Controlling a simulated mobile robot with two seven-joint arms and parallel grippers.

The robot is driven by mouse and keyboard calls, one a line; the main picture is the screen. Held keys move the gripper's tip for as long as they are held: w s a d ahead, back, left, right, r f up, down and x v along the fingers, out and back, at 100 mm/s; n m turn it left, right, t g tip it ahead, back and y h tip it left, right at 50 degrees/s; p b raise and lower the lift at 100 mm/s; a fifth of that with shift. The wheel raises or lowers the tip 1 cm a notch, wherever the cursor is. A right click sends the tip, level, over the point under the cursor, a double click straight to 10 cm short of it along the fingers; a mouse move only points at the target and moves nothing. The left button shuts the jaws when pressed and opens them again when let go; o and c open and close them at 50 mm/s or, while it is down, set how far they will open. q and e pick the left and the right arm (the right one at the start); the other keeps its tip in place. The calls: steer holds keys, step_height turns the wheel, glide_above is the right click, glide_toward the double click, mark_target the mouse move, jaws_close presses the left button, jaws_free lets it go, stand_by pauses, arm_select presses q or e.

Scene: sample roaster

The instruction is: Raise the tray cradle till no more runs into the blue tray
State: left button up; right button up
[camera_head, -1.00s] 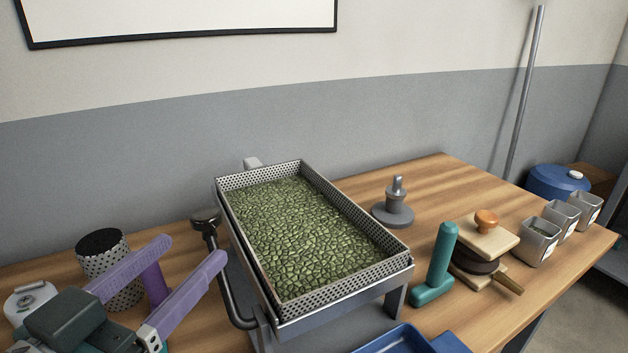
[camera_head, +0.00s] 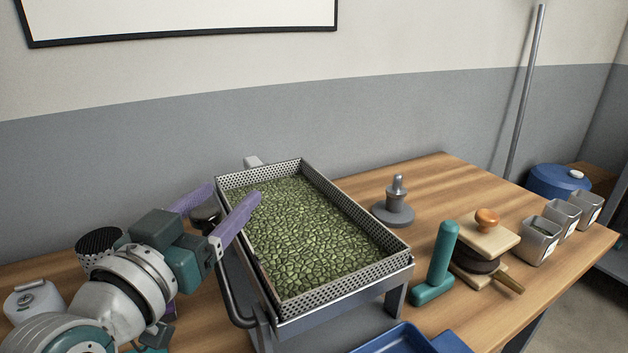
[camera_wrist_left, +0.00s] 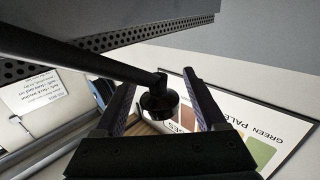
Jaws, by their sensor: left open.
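The tray cradle (camera_head: 345,310) holds a perforated metal tray (camera_head: 400,254) full of green beans (camera_head: 310,235). In the left wrist view the knob (camera_wrist_left: 158,102) sits between the two open fingers, with no clear contact. The blue tray (camera_head: 398,340) lies below the cradle's front end, cut by the picture's bottom edge; the part in view looks empty. My right gripper is not in view.
A perforated cylinder (camera_head: 100,243) and a white lidded jar (camera_head: 33,300) stand left. A grey weight-like piece (camera_head: 394,207), a teal tool (camera_head: 438,268), a wooden-topped device (camera_head: 486,240) and metal tins (camera_head: 541,238) stand right. Bare wood lies at the back right (camera_head: 440,185).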

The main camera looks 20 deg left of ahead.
arm_select(q)
jaws_close()
stand_by(0.5)
stand_by(0.8)
